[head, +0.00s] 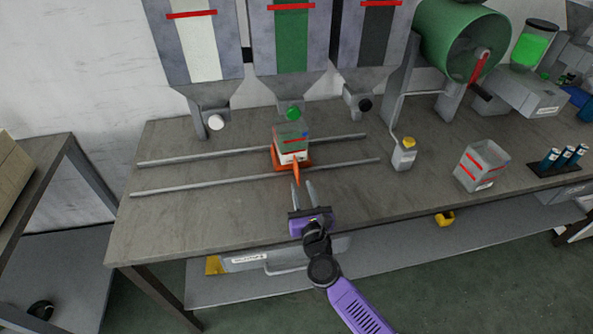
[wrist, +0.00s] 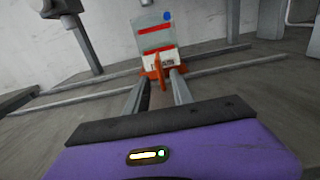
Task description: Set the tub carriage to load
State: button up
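The tub carriage (head: 277,163) is an orange base with an upright orange handle, sitting across two grey rails under the middle hopper with the green outlet. A clear tub (head: 290,140) with red lines and a white lower part stands on it; the tub also shows in the wrist view (wrist: 154,37). My gripper (head: 303,186) is in front of the carriage. Its two fingers are apart, with the handle (wrist: 159,70) between or just beyond their tips in the wrist view. I see gaps beside the handle. Contact cannot be made out.
Three hoppers stand behind the rails, with white (head: 216,122), green (head: 293,113) and black (head: 365,104) outlets. A small bottle (head: 404,155) with a yellow cap and another clear tub (head: 481,165) stand to the right. The rails (head: 185,186) are clear left of the carriage.

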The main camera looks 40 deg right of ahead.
aim_at(297, 171)
jog(key=x, duration=0.7)
jog(key=shift+w+d, duration=0.15)
jog(key=shift+w, duration=0.1)
grip_shut()
dwell(1.2)
